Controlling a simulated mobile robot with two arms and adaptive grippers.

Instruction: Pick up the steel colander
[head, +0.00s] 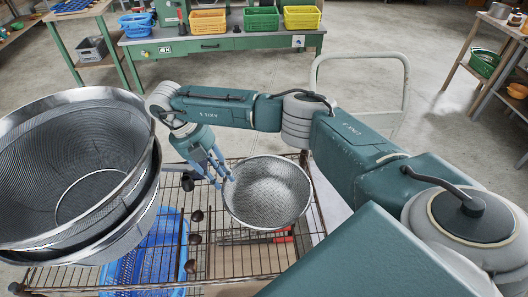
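A round steel mesh colander (268,192) sits upright on the wire rack (232,262) in the middle of the head view. My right gripper (225,183) reaches down at its left rim. Its blue fingers look spread, with one tip over the inside of the rim and one outside it. Whether they touch the rim is unclear. Larger mesh colanders (75,165), nested and tilted, fill the left side close to the camera; what bears them is hidden. My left gripper is not in view.
A blue basket (146,262) shows at the rack's lower left, beside several small dark round things (196,216). A green bench (225,42) with yellow and green bins stands behind. A pale tubular handle (362,55) rises behind my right arm.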

